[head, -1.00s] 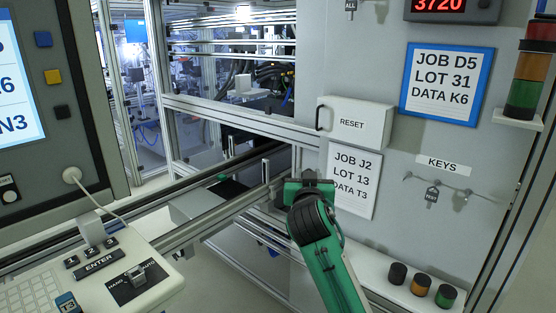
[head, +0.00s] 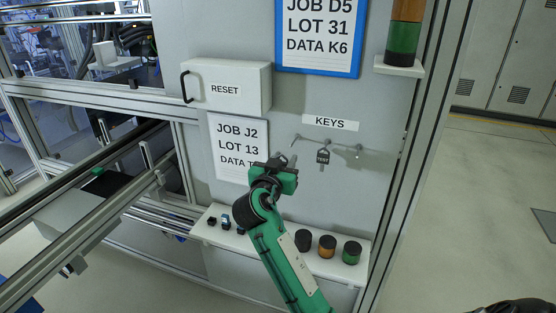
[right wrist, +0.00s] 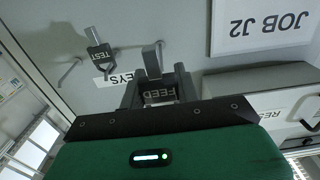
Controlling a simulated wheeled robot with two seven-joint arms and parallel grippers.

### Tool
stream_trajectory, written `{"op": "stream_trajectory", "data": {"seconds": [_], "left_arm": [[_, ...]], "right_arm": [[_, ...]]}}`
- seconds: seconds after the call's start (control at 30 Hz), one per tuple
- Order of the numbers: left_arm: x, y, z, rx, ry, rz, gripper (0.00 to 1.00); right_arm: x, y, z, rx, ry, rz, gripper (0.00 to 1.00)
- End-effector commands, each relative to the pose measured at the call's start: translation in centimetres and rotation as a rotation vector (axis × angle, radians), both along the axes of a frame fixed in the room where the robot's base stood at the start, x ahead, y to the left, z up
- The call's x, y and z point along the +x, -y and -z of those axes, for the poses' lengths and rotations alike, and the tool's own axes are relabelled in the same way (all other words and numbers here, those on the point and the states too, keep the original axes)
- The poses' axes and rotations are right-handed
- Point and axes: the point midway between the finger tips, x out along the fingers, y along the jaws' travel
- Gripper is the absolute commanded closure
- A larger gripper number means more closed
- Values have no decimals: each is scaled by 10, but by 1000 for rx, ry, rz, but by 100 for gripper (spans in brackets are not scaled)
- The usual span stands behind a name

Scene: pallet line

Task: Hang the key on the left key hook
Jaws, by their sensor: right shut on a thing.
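My right gripper (head: 279,166) is in front of the panel, below and left of the KEYS label. In the right wrist view, the gripper (right wrist: 157,85) is shut on a key with a black FEED tag (right wrist: 158,97). The head view hardly shows this key. The left key hook (head: 297,138) sticks out just above and right of the gripper. I cannot tell whether the key touches it. A key tagged TEST (head: 323,157) hangs on the middle hook; it also shows in the right wrist view (right wrist: 100,54). The right hook (head: 358,153) is bare. My left gripper is out of view.
A RESET box (head: 226,88) with a handle juts out up and left. A JOB J2 sheet (head: 238,145) is left of the gripper. A stack light (head: 403,40) stands upper right. The panel right of the hooks is clear.

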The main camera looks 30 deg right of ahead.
Motion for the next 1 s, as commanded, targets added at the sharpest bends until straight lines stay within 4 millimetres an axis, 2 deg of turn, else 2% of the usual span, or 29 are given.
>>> {"op": "stream_trajectory", "data": {"seconds": [0.17, 0.57, 1.0], "left_arm": [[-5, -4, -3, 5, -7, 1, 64], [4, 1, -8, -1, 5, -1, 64], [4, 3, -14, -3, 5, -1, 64]], "right_arm": [[7, 9, -1, -3, 0, 0, 90], [23, 27, 0, -1, 0, 0, 90], [40, 47, 0, -3, 0, 0, 90]]}}
